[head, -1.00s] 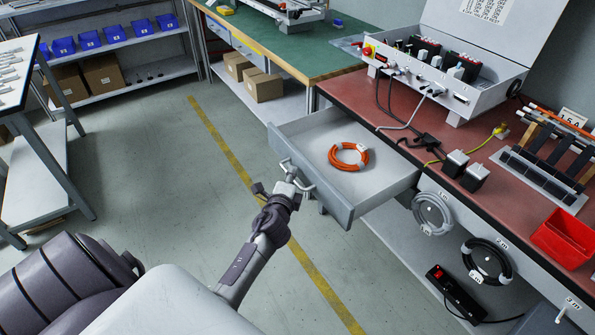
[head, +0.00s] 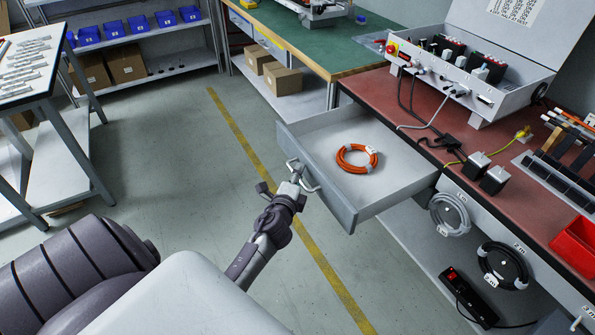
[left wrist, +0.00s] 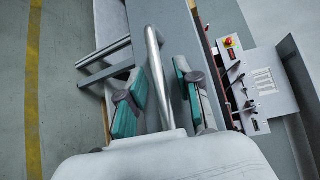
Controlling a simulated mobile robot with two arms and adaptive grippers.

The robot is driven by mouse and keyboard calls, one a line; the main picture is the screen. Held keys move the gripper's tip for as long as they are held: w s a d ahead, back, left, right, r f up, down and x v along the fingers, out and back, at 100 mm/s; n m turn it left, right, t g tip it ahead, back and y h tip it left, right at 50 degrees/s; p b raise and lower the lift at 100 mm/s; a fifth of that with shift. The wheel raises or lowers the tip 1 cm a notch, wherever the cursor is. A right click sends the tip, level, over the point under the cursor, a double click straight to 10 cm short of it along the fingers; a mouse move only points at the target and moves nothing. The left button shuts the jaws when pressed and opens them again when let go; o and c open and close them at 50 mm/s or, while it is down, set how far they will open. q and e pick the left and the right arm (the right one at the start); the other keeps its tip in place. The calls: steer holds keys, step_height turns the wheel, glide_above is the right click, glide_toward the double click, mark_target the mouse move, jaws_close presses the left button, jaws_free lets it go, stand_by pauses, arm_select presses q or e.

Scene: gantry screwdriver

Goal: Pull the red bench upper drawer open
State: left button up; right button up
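The red-topped bench (head: 425,125) is on the right in the head view. Its upper drawer (head: 318,178) stands well out from the bench front, with an orange cable coil (head: 357,159) lying inside. The drawer's grey bar handle (head: 303,176) is on its front face. My left gripper (head: 281,188) is at this handle. In the left wrist view the handle bar (left wrist: 157,80) runs between the two teal-padded fingers (left wrist: 162,97). The fingers are apart, with a visible gap beside the bar; contact is unclear. My right gripper is not in view.
Grey (head: 449,214) and black (head: 502,266) cable coils hang on the bench front. A power strip (head: 470,297) lies on the lower shelf. A green-topped bench (head: 310,35) stands behind, a white table (head: 35,75) at left. The floor between is clear.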

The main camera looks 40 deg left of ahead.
arm_select(q)
steer(key=v, duration=1.2)
stand_by(0.5)
